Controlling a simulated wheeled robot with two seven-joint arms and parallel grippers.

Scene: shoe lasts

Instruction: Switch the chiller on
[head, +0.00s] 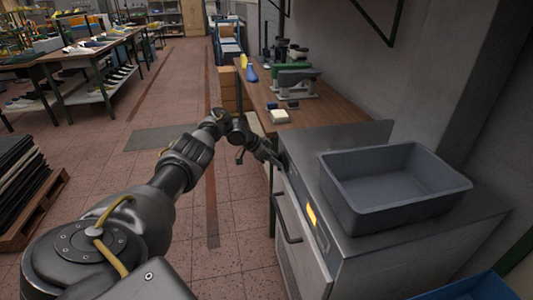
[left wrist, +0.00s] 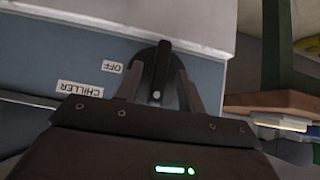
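The chiller (head: 310,262) is a metal cabinet at the lower right of the head view, with a front handle (head: 284,222) and a lit yellow panel (head: 311,214). In the left wrist view a black rotary knob (left wrist: 162,62) sits on its blue-grey panel, beside upside-down labels reading OFF (left wrist: 112,67) and CHILLER (left wrist: 80,89). My left gripper (head: 274,158) is at the chiller's far front corner. In the wrist view its fingers (left wrist: 158,80) are apart on either side of the knob's bar; contact is unclear. The knob is hidden in the head view. My right gripper is not in view.
A grey bin (head: 395,190) stands on the chiller's top. A wooden bench (head: 325,108) with tools lies beyond it, against the wall. Shoe tables (head: 95,55) and a pallet with dark sheets (head: 25,185) are at left.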

